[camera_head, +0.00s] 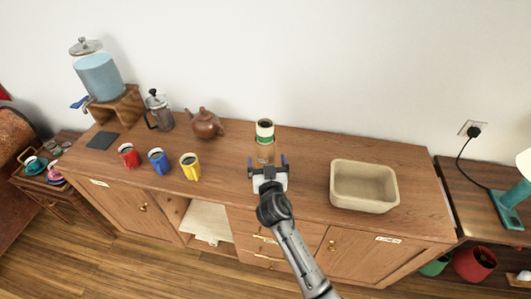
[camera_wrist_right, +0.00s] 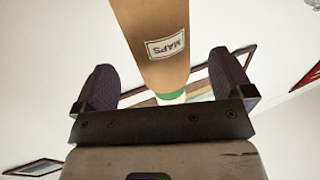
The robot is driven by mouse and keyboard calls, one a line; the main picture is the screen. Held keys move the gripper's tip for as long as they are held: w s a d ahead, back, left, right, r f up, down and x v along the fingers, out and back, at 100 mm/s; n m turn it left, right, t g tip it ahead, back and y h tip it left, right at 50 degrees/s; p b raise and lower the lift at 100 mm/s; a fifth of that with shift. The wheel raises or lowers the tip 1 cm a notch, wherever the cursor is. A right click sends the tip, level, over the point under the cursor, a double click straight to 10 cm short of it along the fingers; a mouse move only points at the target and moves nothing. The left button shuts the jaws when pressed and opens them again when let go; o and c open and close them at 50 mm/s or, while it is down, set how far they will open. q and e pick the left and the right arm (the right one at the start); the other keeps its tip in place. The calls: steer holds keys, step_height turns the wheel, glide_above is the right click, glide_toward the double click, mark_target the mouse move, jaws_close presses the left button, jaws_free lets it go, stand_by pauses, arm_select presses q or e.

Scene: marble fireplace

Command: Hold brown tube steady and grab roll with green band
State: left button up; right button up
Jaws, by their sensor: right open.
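The brown tube (camera_head: 265,153) stands upright on the wooden cabinet top. The roll with the green band (camera_head: 265,130) sticks out of its upper end, with a pale body and a dark opening at its top. My right gripper (camera_head: 268,164) is open in front of the tube and partly hides its lower part. In the right wrist view the tube (camera_wrist_right: 150,25) carries a "MAPS" label and lies between the two spread fingers (camera_wrist_right: 165,72). The green band (camera_wrist_right: 172,97) shows just past the tube's end there. My left gripper is not in view.
A beige bin (camera_head: 364,206) stands to the right. To the left are a brown teapot (camera_head: 206,124), a French press (camera_head: 158,112), and red (camera_head: 128,156), blue (camera_head: 158,161) and yellow (camera_head: 190,167) mugs. The cabinet top (camera_head: 310,165) between tube and bin is clear.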

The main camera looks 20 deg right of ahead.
steer(key=shift+x, duration=2.4)
steer(key=shift+s, duration=0.1)
steer(key=c, duration=1.1)
steer(key=shift+o, duration=0.2)
